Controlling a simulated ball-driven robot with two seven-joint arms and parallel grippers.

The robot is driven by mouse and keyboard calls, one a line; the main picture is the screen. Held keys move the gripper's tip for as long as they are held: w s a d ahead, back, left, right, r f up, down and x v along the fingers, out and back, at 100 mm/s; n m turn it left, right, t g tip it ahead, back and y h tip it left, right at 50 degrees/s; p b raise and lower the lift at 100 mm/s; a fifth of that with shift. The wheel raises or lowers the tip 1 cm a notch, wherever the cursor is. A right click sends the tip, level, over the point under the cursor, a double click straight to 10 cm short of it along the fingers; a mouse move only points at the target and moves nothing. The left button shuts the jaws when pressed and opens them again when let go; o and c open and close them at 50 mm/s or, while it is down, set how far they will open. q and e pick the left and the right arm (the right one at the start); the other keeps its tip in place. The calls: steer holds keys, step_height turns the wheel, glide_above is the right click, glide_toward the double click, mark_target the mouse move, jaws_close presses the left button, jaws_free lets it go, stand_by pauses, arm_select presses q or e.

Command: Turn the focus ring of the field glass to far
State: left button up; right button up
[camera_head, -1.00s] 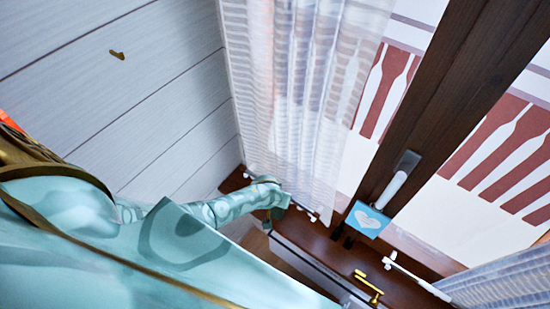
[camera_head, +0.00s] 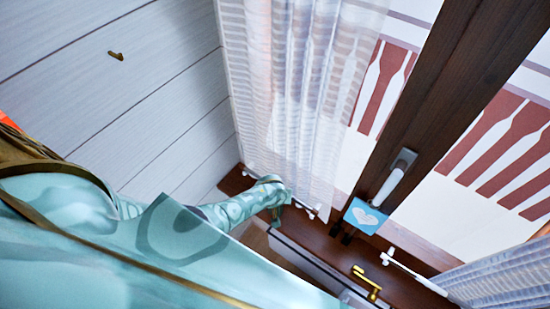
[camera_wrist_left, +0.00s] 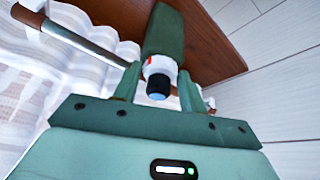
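The field glass (camera_wrist_left: 165,32) shows in the left wrist view as a dark green tube with a white ring bearing a red mark (camera_wrist_left: 158,66) and a black end piece (camera_wrist_left: 158,88). My left gripper (camera_wrist_left: 160,70) has one finger on each side of the white ring. The fingers stand apart, but I cannot tell whether they touch the ring. In the head view my left gripper (camera_head: 276,198) is at the brown sill by the curtain, and the field glass is mostly hidden there. My right gripper is not in view.
The brown sill (camera_head: 318,240) runs below the window. A sheer curtain (camera_head: 290,110) hangs just beyond my left gripper. A blue sign (camera_head: 366,217), a white window handle (camera_head: 390,188) and a gold piece (camera_head: 368,284) are to the right. A plank wall (camera_head: 120,100) is at left.

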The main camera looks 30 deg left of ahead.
arm_select(q)
steer(key=shift+w, duration=0.1)
steer(key=p+v, duration=0.7)
steer(key=v, duration=0.9)
steer(key=shift+r, duration=0.1)
